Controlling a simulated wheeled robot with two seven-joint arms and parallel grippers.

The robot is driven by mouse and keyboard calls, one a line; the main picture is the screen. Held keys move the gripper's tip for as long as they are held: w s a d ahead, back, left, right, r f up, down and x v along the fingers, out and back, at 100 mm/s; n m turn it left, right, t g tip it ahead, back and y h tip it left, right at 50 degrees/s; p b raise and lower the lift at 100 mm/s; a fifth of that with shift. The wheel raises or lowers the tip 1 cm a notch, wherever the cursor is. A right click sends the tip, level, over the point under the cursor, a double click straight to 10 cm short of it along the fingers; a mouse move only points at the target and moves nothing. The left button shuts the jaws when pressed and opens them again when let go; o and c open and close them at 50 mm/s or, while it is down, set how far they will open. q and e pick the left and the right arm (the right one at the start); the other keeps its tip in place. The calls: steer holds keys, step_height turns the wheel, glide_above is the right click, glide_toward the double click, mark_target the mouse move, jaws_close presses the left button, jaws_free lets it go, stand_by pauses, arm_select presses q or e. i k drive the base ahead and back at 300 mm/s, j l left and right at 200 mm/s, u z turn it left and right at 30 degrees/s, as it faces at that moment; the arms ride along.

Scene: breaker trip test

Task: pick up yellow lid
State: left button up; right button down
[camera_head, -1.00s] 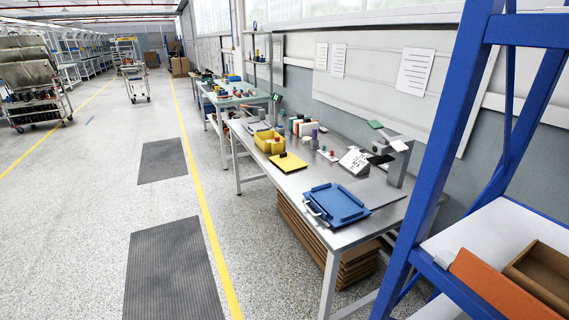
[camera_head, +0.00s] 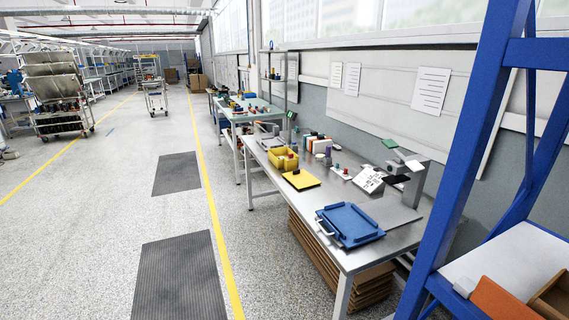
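The yellow lid (camera_head: 301,180) lies flat on the metal workbench (camera_head: 392,241), near its front edge, with a small dark knob on top. A yellow bin (camera_head: 283,162) holding several items stands just behind it. A blue tray (camera_head: 349,225) with a light handle lies nearer to me on the same bench. Neither of my grippers shows in the head view.
A blue rack (camera_head: 470,140) with an orange box (camera_head: 500,300) stands close on the right. Cardboard sheets (camera_head: 340,268) are stacked under the bench. The floor left of the bench is open, with dark mats (camera_head: 180,278) and a yellow line. A cart (camera_head: 152,92) stands far off.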

mark_target(301, 179)
steer(key=i+j+z, duration=0.1)
steer(key=z, duration=0.4)
steer(key=i+j+z, duration=0.15)
steer(key=z, duration=0.3)
steer(key=i+j+z, duration=0.1)
steer(key=j+z, duration=0.2)
steer(key=z, duration=0.2)
